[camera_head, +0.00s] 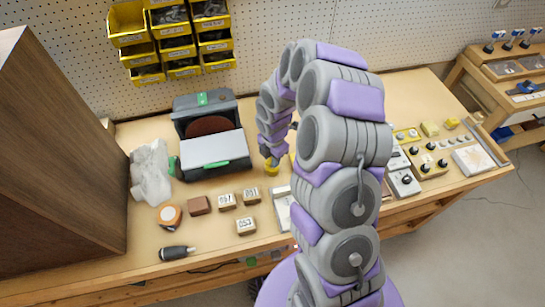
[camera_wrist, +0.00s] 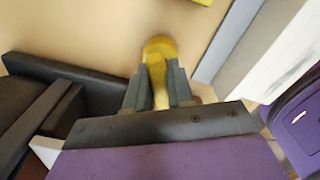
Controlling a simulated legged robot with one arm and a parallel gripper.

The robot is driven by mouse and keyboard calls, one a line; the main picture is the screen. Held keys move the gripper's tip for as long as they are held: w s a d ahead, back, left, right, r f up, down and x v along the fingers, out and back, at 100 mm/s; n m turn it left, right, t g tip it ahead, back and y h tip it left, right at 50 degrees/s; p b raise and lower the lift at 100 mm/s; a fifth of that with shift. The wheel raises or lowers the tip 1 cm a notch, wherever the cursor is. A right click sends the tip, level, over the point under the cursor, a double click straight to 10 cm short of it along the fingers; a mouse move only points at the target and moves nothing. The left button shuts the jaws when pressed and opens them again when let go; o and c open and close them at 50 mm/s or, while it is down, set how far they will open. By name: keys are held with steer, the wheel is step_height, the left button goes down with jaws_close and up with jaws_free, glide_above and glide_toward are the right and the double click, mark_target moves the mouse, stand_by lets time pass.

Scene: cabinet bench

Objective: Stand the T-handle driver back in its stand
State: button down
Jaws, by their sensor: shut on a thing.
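My gripper (camera_head: 271,155) is low over the middle of the bench, right of the grey machine. In the wrist view its two grey fingers (camera_wrist: 157,82) are shut on a yellow piece (camera_wrist: 157,50), which looks like the T-handle driver. Its rounded end shows beyond the fingertips and a narrower part lies between them. In the head view a yellow end (camera_head: 271,168) shows just under the gripper. The driver's full shape and tip are hidden, and I cannot tell whether it touches the bench. I cannot make out the stand for certain; my arm hides part of the bench.
A grey machine (camera_head: 208,112) stands left of the gripper. Control boxes (camera_head: 403,182) stand on the right. A tall brown cabinet (camera_head: 55,150) bounds the left.

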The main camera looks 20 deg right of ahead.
steer(key=shift+f, duration=0.25)
stand_by(0.4)
steer(key=c, duration=0.7)
jaws_free()
steer(key=shift+o, duration=0.2)
steer(key=shift+p, duration=0.3)
steer(key=shift+r+p, duration=2.15)
steer(key=shift+r, duration=1.35)
